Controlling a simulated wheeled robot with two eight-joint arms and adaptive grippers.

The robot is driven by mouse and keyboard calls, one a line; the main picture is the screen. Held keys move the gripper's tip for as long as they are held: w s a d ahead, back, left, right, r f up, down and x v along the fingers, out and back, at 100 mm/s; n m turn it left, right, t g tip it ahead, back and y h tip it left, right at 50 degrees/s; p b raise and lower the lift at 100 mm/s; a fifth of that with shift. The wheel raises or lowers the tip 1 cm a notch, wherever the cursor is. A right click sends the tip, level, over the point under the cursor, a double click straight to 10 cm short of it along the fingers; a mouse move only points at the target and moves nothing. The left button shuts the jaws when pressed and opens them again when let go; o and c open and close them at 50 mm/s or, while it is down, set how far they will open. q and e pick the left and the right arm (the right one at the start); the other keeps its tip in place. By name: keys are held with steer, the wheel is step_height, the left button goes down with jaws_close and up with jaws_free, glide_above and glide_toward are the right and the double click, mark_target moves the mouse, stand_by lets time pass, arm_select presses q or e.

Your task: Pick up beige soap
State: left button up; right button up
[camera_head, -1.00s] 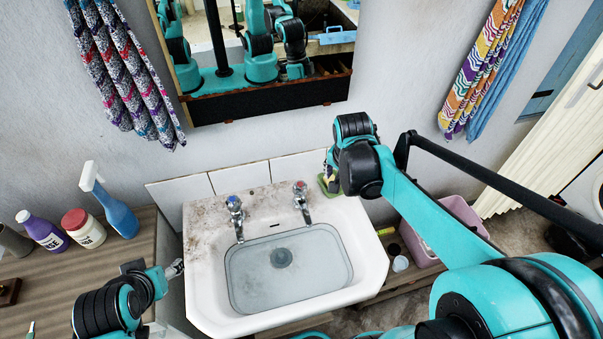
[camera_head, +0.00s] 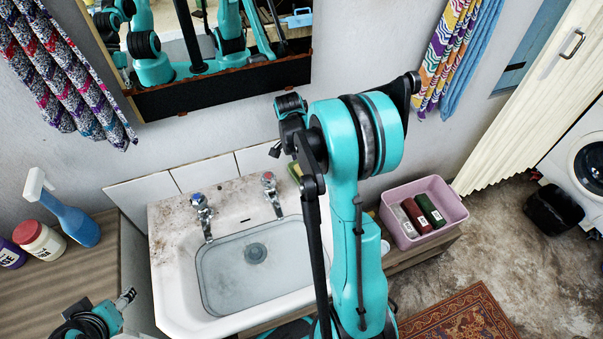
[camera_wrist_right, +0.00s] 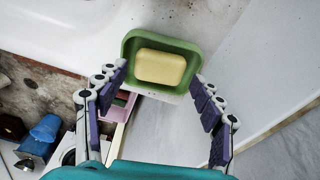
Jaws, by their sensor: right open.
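The beige soap (camera_wrist_right: 161,67) lies in a green soap dish (camera_wrist_right: 192,42), centred near the top of the right wrist view. The dish sits on the back right corner of the white sink (camera_head: 160,262). In the head view only a sliver of the dish (camera_head: 294,171) shows; my right arm hides the soap. My right gripper (camera_wrist_right: 160,78) is open and empty, its fingers spread to either side of the dish's near edge. I cannot tell whether they touch it. My left gripper (camera_head: 126,298) is low at the left, by the wooden counter; its jaws are unclear.
Two taps (camera_head: 201,205) stand at the sink's back, left of the dish. A pink crate (camera_head: 400,235) with bottles stands at the right. A blue spray bottle (camera_head: 76,226) and other bottles stand on the left counter (camera_head: 95,265). A mirror hangs above.

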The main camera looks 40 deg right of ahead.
steer(key=shift+d+f, duration=0.2)
steer(key=shift+f, duration=0.95)
steer(key=shift+r, duration=0.1)
steer(key=c, duration=1.1)
steer(key=shift+r, duration=0.1)
